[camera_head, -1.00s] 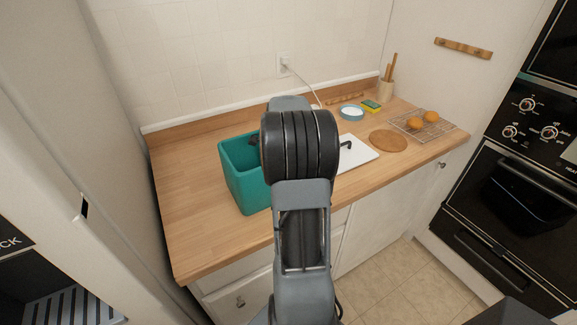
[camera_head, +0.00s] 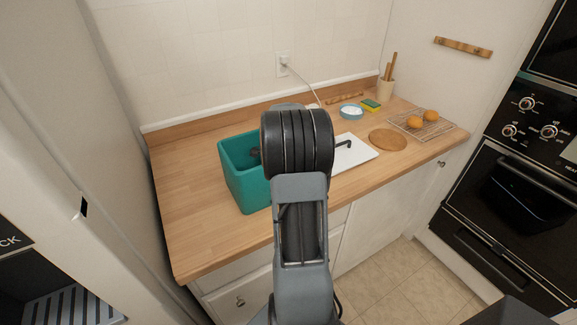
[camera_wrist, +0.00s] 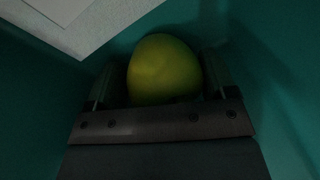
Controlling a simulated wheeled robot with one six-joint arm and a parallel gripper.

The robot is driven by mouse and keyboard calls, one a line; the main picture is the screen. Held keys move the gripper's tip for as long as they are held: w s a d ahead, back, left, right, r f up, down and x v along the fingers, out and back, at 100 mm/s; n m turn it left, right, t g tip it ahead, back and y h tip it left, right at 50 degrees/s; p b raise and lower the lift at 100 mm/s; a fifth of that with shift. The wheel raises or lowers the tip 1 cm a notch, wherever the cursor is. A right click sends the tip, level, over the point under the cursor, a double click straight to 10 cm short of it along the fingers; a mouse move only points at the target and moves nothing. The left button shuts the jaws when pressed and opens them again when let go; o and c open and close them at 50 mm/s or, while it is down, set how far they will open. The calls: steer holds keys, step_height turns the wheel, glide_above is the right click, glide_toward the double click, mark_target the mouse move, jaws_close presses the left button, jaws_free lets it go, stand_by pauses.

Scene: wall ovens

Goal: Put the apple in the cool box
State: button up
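The apple (camera_wrist: 164,70) is yellow-green and sits between the two fingers of my gripper (camera_wrist: 163,82) in the wrist view. The fingers flank it closely on both sides and appear closed on it. The cool box (camera_head: 243,186) is a teal open-topped box on the counter in the head view. Its teal walls surround the gripper and apple in the dim wrist view, so both are inside it. Whether the apple touches the box floor cannot be told. In the head view my arm hides the box's right part, the apple and most of the gripper.
A white lid (camera_head: 352,155) with a dark handle lies right of the box. Farther right are a round wooden board (camera_head: 388,140), a rack (camera_head: 440,128) with orange-brown rolls, a blue bowl (camera_head: 351,112) and a sponge (camera_head: 371,105). The counter left of the box is clear.

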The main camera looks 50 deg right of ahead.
steer(key=shift+r+p, duration=0.3)
steer(key=b+v, duration=0.1)
steer(key=v, duration=1)
steer(key=shift+r, duration=0.35)
